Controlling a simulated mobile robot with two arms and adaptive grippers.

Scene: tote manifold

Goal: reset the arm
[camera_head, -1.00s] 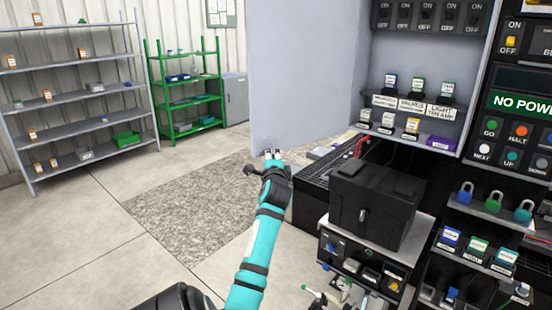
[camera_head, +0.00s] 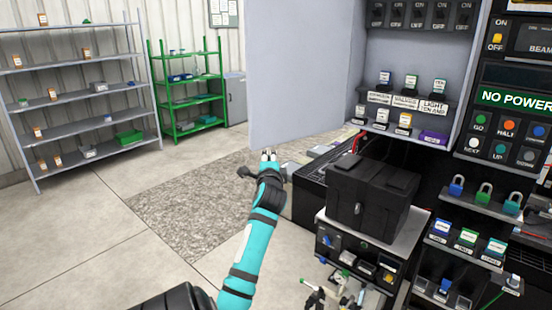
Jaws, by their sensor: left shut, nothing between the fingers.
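My left arm (camera_head: 246,250) is teal with black joints and reaches up from the bottom middle of the head view. Its gripper (camera_head: 268,155) is at the far end, in front of the lower edge of the grey cabinet door. The gripper is small in the picture; it is shut with nothing held. It appears over the floor, left of the black box (camera_head: 367,197), and apart from it. My right gripper does not show clearly as a gripper in the view.
The open grey door (camera_head: 300,75) stands behind the gripper. A control panel with a "NO POWER" display (camera_head: 515,98) and padlocks (camera_head: 485,193) is at right. A grey shelf (camera_head: 75,65) and a green shelf (camera_head: 190,90) stand at back left. The left floor is clear.

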